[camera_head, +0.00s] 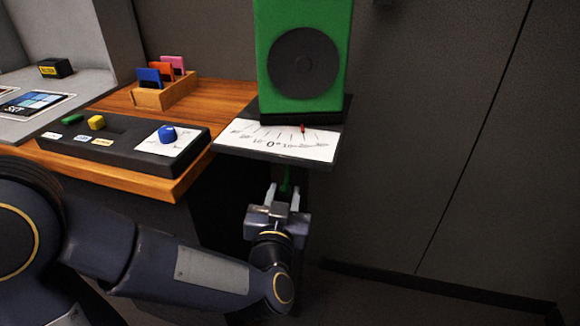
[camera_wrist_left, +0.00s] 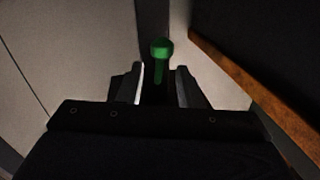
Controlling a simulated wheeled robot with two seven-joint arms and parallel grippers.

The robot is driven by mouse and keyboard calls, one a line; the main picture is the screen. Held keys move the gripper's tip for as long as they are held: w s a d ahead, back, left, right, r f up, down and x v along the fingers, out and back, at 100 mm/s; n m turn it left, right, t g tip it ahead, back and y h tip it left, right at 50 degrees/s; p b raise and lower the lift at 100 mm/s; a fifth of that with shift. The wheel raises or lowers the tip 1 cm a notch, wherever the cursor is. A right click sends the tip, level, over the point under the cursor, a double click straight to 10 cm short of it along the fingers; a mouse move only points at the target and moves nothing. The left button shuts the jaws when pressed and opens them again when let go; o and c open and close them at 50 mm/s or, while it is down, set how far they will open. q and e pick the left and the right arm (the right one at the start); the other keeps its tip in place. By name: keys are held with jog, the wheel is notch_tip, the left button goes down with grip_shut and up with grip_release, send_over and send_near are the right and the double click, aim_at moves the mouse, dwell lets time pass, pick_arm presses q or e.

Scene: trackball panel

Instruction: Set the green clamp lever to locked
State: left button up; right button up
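The green clamp lever (camera_head: 287,181) hangs below the front of the plate with the white angle scale (camera_head: 270,141). In the left wrist view the lever (camera_wrist_left: 160,62) has a round knob on a short stem. My left gripper (camera_head: 283,194) is just under the plate, its fingers apart on either side of the lever. In the left wrist view the gripper (camera_wrist_left: 160,90) is open, with gaps between the stem and both fingers. The lever's pivot is hidden, and I cannot tell its setting. My right gripper is out of view.
A green box with a dark round face (camera_head: 304,63) stands on the scale plate, a red pointer (camera_head: 303,128) at its foot. To the left, a black panel (camera_head: 125,139) with a blue ball (camera_head: 167,134) sits on the wooden desk (camera_head: 228,97). The right side is clear.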

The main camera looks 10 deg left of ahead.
aim_at(286, 182)
pick_arm(q)
jog(key=w, duration=0.2)
jog(key=w+b, duration=0.1)
jog(key=w, duration=0.1)
jog(key=w+a, duration=0.1)
jog(key=w, duration=0.2)
jog(key=shift+w, duration=0.1)
grip_shut()
